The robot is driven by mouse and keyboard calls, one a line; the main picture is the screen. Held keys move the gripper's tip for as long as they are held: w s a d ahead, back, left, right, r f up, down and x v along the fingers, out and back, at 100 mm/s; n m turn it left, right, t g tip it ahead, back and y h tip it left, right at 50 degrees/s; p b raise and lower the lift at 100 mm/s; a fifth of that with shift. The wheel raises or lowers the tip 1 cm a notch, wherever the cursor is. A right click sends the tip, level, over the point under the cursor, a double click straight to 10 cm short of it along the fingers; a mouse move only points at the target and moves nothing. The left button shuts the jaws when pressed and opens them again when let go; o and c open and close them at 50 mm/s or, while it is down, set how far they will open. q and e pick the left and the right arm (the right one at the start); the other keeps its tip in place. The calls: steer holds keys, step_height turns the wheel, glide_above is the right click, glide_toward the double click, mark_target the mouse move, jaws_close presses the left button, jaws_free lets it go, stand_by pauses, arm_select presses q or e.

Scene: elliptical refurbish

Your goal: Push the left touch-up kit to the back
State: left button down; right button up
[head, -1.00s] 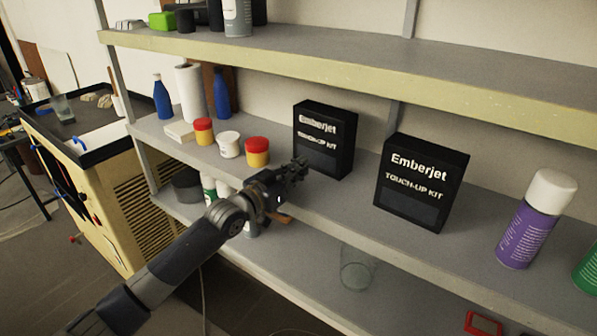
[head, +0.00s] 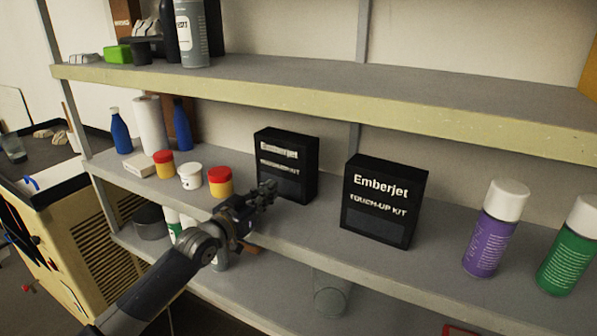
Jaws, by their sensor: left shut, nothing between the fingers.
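The left touch-up kit (head: 286,158), a black box lettered Emberjet, stands upright on the middle shelf (head: 310,234). The right touch-up kit (head: 384,200), a like black box, stands to its right and nearer the shelf's front edge. My left gripper (head: 268,191) is shut and empty, in front of the left kit's lower left part. Its tips overlap the kit in the picture; I cannot tell whether they touch it. My right gripper is not in view.
Two red-lidded yellow jars (head: 221,183) (head: 163,164) and a white jar (head: 190,176) stand left of the gripper. A purple spray can (head: 490,240) and a green one (head: 568,250) stand at the right. The upper shelf (head: 330,88) hangs above.

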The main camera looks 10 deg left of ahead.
arm_select(q)
steer(key=shift+b+x, duration=0.75)
steer(key=shift+x, duration=0.35)
steer(key=shift+r, duration=0.1)
steer(key=shift+w+r+b, duration=0.1)
steer(key=shift+r+b, duration=0.15)
steer(key=shift+b, duration=0.1)
